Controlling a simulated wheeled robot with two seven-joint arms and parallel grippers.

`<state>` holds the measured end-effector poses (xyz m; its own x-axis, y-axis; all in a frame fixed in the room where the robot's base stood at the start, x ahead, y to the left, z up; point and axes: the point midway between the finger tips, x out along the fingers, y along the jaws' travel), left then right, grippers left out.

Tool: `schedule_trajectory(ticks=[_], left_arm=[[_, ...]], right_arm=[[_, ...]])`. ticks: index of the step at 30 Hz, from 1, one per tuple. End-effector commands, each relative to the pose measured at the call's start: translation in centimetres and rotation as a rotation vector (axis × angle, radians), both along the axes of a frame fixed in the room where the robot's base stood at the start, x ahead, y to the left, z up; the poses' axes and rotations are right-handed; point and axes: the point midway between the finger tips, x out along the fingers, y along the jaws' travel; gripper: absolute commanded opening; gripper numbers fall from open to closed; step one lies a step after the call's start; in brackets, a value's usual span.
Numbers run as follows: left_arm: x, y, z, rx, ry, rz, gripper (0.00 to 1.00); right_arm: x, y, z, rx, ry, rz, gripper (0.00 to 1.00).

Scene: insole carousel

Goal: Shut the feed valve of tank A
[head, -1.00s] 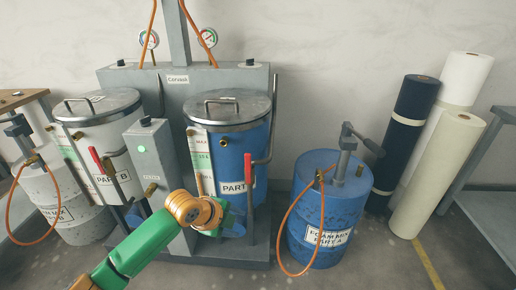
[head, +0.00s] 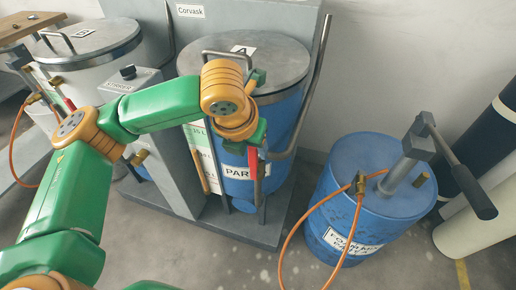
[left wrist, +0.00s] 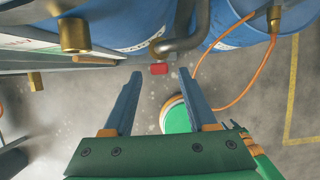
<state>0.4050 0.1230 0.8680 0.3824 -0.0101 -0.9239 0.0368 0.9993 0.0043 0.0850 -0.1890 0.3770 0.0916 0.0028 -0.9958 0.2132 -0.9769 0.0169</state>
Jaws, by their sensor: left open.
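Tank A (head: 284,116) is the blue drum with a grey metal lid marked A, and its lower label is partly hidden. Its valve lever with a red grip (head: 252,164) stands upright at the tank's front, partly covered by my left gripper. My left gripper (head: 262,172) points down there, its fingers mostly hidden behind the wrist in the head view. In the left wrist view the jaws (left wrist: 160,76) are open, with the red grip end (left wrist: 159,69) near the fingertips, in the gap between them. I cannot tell any contact. My right gripper is out of view.
A bent grey pipe (head: 312,90) runs close to the lever's right. A blue foam-mix drum (head: 342,190) with pump and orange hose stands to the right. The grey control post (head: 163,150) and white tank B (head: 92,62) are left.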

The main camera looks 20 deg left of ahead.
Motion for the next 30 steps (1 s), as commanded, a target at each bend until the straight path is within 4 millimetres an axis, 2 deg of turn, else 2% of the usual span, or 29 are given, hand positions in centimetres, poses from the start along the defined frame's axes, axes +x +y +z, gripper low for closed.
schedule_trajectory(ticks=[1, 6, 15, 17, 21, 22, 30], left_arm=[[0.3, 0.0, -1.3, -0.001, 0.004, 0.002, 0.57], [1.4, -0.1, -3.7, -0.002, 0.002, 0.002, 0.57], [1.8, -0.1, -4.3, -0.004, -0.001, 0.001, 0.57], [1.8, -0.1, -4.3, -0.004, -0.001, 0.001, 0.44], [1.8, -0.1, -4.2, -0.004, -0.001, 0.002, 0.06], [1.8, -0.1, -4.2, -0.004, -0.001, 0.002, 0.00], [1.8, -0.1, -4.2, -0.004, -0.001, 0.002, 0.00]], right_arm=[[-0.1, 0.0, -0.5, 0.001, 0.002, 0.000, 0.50], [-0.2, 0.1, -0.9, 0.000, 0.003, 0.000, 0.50], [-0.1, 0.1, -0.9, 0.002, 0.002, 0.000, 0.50], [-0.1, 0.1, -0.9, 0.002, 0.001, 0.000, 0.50], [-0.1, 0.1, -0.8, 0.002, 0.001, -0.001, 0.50], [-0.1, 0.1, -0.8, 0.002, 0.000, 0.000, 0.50], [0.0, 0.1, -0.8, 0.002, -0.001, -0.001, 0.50]])
